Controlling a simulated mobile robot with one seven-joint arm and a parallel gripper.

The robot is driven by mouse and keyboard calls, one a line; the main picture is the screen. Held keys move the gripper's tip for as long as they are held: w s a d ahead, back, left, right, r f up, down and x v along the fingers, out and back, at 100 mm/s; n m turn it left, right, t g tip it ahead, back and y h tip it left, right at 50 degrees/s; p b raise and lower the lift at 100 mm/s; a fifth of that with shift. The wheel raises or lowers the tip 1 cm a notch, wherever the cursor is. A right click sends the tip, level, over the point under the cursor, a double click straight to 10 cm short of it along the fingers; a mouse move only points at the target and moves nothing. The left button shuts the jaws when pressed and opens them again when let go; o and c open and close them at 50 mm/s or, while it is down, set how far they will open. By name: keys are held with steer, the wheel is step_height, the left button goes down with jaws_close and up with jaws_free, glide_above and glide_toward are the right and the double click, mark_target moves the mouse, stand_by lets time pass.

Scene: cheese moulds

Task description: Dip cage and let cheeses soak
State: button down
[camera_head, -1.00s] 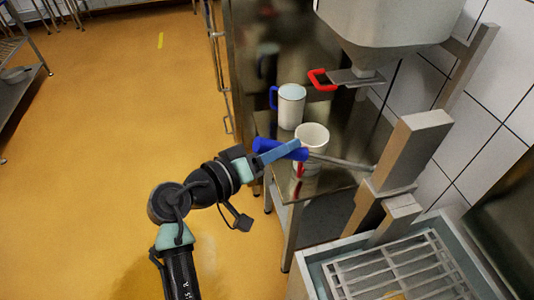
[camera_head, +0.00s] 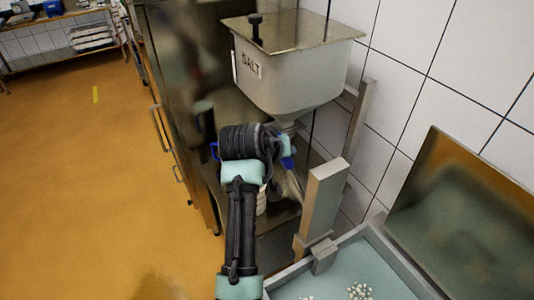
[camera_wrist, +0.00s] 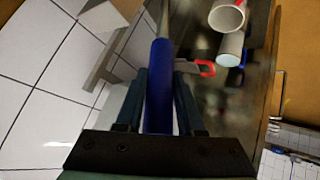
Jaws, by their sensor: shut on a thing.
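My gripper (camera_head: 285,143) is shut on the blue grip of a lever (camera_head: 289,163), and the blue grip lies between both fingers in the wrist view (camera_wrist: 161,85). The lever's metal rod runs down to a grey post (camera_head: 325,198) beside the tub. The tub (camera_head: 386,243) at bottom right holds a flat blue-green surface that looks like liquid, with small white clusters (camera_head: 360,291) on it. No cage bars show in the visible part of the tub. I cannot make out the cheeses.
A salt hopper (camera_head: 296,75) hangs on the wall above my gripper. A dark panel (camera_head: 465,215) stands behind the tub. Open yellow floor (camera_head: 80,190) lies left.

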steer(key=shift+w+d+r, duration=0.3)
steer(key=shift+d+r, duration=0.1)
steer(key=shift+d, duration=0.1)
steer(key=c, duration=0.9)
jaws_free()
steer(key=o, duration=0.3)
steer(key=shift+w+d, duration=0.1)
steer(key=shift+o, duration=0.4)
steer(key=shift+f, duration=0.15)
